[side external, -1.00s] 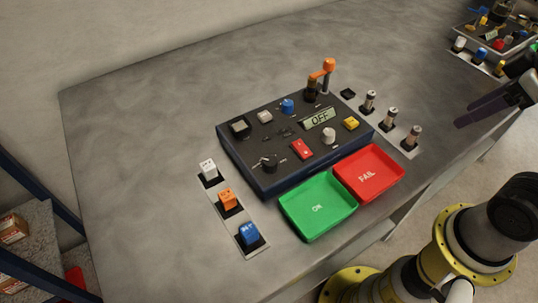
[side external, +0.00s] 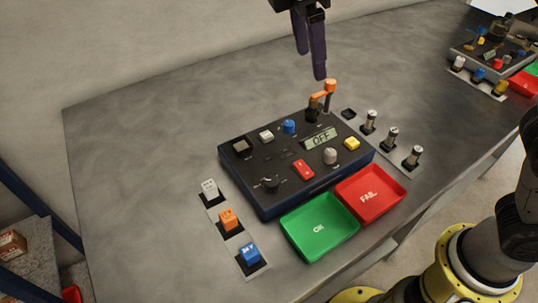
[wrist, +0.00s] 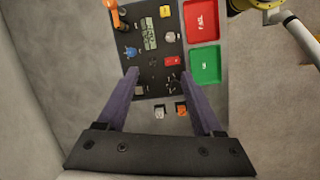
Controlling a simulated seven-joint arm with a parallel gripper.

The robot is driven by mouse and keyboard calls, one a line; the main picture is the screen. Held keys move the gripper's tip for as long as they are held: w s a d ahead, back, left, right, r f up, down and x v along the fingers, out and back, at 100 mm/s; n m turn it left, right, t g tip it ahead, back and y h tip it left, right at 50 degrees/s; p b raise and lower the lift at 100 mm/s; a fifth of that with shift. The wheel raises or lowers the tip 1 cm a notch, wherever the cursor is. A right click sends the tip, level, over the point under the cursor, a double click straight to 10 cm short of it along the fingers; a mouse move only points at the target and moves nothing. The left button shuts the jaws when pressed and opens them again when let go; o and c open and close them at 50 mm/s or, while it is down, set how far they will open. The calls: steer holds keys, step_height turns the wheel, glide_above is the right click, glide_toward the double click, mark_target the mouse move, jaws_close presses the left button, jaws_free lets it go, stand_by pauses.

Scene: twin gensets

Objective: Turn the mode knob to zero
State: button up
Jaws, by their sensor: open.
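The dark control panel (side external: 240,165) lies on the grey table. It carries a black knob with a pointer (side external: 270,182) at front left, a blue knob (side external: 289,127) at the back and a grey round knob (side external: 330,156) at right. I cannot read which is the mode knob, nor its scale. The display (side external: 320,138) reads OFF. My gripper (side external: 311,64) is open and empty, raised behind the panel in the side view. In the wrist view its fingers (wrist: 160,73) spread apart with part of the panel (wrist: 150,65) beyond them; the blue knob (wrist: 130,52) shows near the left fingertip.
An orange lever (side external: 330,88) stands up at the panel's back corner. A green tray (side external: 320,228) and red tray (side external: 370,196) adjoin the front. Another panel (side external: 490,50) stands far right.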

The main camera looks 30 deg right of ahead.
steer(key=a+f+n, duration=0.2)
steer(key=a+f, duration=0.3)
steer(key=a, duration=0.3)
steer(key=n+h, duration=0.1)
steer(key=h, duration=0.1)
glide_toward(271, 180)
steer(key=shift+y, duration=0.3)
steer(key=x, duration=0.8)
steer(key=shift+d+f, duration=0.15)
steer(key=shift+d, duration=0.2)
jaws_close()
